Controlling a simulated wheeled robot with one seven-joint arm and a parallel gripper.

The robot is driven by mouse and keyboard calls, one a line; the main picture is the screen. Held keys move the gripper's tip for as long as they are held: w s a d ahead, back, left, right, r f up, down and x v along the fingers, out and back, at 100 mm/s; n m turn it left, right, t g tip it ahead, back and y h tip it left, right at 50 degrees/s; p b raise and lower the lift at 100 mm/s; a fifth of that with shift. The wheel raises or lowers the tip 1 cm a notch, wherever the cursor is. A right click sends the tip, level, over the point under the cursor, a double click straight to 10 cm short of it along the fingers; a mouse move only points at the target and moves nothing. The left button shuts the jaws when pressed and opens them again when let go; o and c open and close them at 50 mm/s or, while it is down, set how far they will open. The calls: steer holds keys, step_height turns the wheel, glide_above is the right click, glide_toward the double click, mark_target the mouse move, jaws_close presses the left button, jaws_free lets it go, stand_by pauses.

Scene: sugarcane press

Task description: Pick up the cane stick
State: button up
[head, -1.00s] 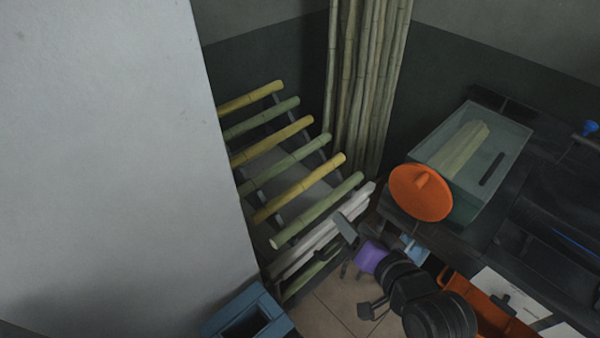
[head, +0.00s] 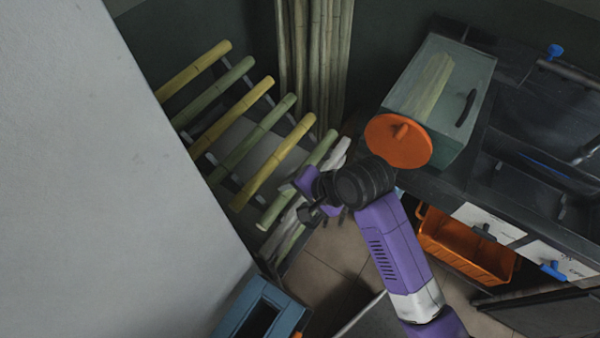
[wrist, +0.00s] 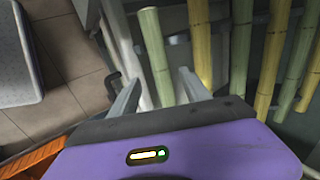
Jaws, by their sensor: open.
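Several cane sticks, yellow and green by turns, lie side by side on a slanted rack (head: 232,170). The nearest green cane stick (head: 322,150) is at the rack's right end, next to my gripper (head: 298,200). In the wrist view this green cane stick (wrist: 156,55) shows between the two open fingers of my gripper (wrist: 160,85). Its far part runs down behind the gripper body and is hidden. I cannot tell how deep it lies between the fingers. A yellow cane stick (wrist: 201,40) lies just to the right of the right finger.
Tall canes (head: 312,60) stand in the corner behind the rack. A clear box (head: 440,85) with an orange disc (head: 398,142) stands on the dark counter at right. An orange crate (head: 465,245) is below. A blue bin (head: 262,310) and a grey wall (head: 130,190) are at left.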

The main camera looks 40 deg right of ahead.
mark_target(286, 197)
steer(key=shift+p+x, duration=0.3)
steer(key=shift+x, duration=2.35)
steer(key=shift+w+r, duration=0.1)
steer(key=shift+r, duration=0.05)
jaws_close()
